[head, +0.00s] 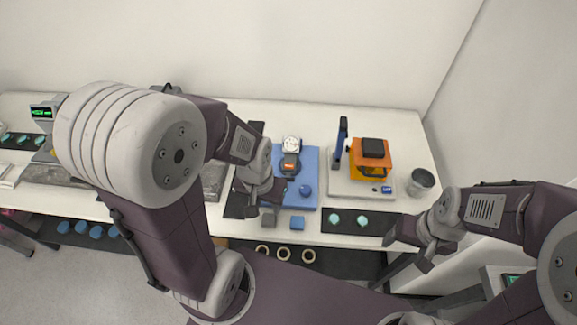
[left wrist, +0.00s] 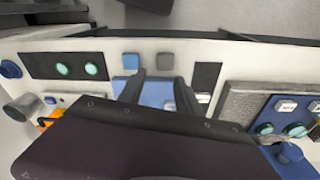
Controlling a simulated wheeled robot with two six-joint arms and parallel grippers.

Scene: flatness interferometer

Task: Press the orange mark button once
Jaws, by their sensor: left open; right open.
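A small orange patch with pale lettering (head: 289,165), which looks like the orange mark button, sits on a grey device (head: 291,145) with a round white top. The device stands on a blue base plate (head: 311,165), with a blue knob (head: 306,190) in front. My left gripper (head: 266,198) is open and empty over the plate's front left part, left of and nearer than the orange patch. In the left wrist view its fingers (left wrist: 159,90) are apart above the blue plate (left wrist: 125,88); the orange patch is hidden there. My right gripper (head: 408,252) is open and empty near the bench's front edge.
An orange machine (head: 372,172) with a black top and a grey cup (head: 421,182) stand at right. A black mat (head: 355,230) holds teal discs. A grey block (head: 268,217) and a blue block (head: 297,223) lie at the front edge. A grey slab (head: 213,180) is left.

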